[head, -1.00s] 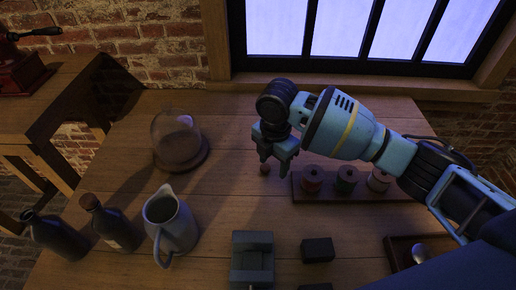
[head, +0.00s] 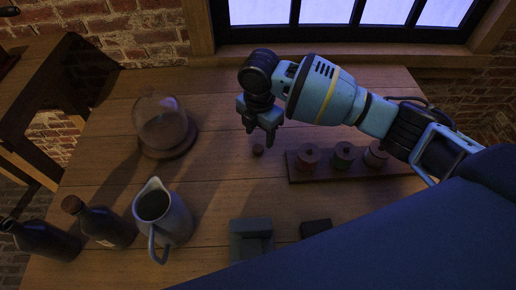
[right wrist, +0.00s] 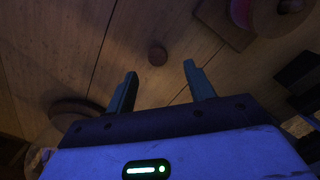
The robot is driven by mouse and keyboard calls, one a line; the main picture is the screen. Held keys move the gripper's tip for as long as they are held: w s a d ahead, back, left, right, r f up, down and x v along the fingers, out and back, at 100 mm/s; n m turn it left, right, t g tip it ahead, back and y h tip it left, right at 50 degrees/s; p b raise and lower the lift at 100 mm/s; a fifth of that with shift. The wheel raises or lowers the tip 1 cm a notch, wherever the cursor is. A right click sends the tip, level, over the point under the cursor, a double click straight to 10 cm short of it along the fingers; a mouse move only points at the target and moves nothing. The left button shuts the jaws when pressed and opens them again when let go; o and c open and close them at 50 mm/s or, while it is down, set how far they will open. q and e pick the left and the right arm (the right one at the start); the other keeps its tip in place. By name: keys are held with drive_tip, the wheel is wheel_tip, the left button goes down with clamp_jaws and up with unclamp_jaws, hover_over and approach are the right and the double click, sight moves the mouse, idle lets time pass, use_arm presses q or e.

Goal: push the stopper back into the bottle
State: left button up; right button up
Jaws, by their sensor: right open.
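A small round brown piece, perhaps the stopper (head: 258,149), lies on the table; it also shows in the right wrist view (right wrist: 157,53). My right gripper (head: 260,136) is open and empty just above it, fingers pointing down. In the right wrist view the piece lies beyond the gap between the two fingertips (right wrist: 160,68), apart from both. Two dark bottles stand at the lower left: one with a brown top (head: 107,227), the other (head: 45,241) with a dark neck and no brown top that I can see. My left gripper is not in view.
A rack (head: 300,174) with three coloured spools stands right of the piece. A glass dome (head: 160,122) and a grey jug (head: 176,222) stand to the left. A grey block-like holder (head: 251,240) and a dark block (head: 316,227) are nearer. The table's middle is clear.

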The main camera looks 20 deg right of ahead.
sight(258, 147)
drive_tip(key=shift+f, duration=0.25)
drive_tip(key=shift+w+a+f, duration=0.1)
drive_tip(key=shift+w+f, duration=0.05)
drive_tip(key=shift+f, duration=2.4)
drive_tip(key=c, duration=1)
